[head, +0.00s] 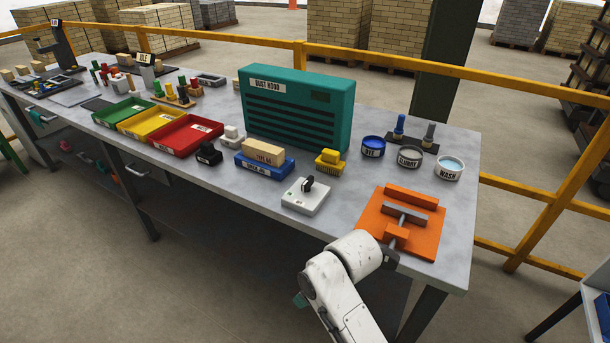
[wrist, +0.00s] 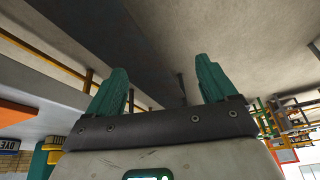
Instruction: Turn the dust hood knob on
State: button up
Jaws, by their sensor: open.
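The dust hood (head: 340,125) is a large teal slatted box with a "DUST HOOD" label, standing at the back of the bench. A white control box (head: 318,204) with a black knob (head: 308,184) and a small green mark sits near the front edge. The knob's exact setting is too small to read. My gripper (wrist: 160,72) shows in the wrist view with its two teal fingers apart and nothing between them. In the head view my white arm reaches along the bench's front edge, and a bit of teal (head: 300,299) shows below the bench top, away from the knob.
An orange clamp plate (head: 424,244) lies right of the control box. A yellow brush (head: 329,161), a blue mould with a brick (head: 268,153) and a dye pot (head: 372,147) stand near it. The bench front edge (head: 250,206) lies between arm and knob.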

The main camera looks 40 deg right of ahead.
jog(key=w+d+r, duration=0.4)
jog(key=w+d, duration=0.1)
jog(key=w, duration=0.5)
jog(key=n+y, duration=0.1)
jog(key=n, duration=0.2)
send_near(309, 180)
jog(key=x, duration=0.9)
jog(key=shift+a+f+p, duration=0.1)
jog(key=shift+f+p, duration=0.05)
jog(key=shift+p, duration=0.15)
jog(key=shift+c, duration=0.2)
jog(key=c, duration=1)
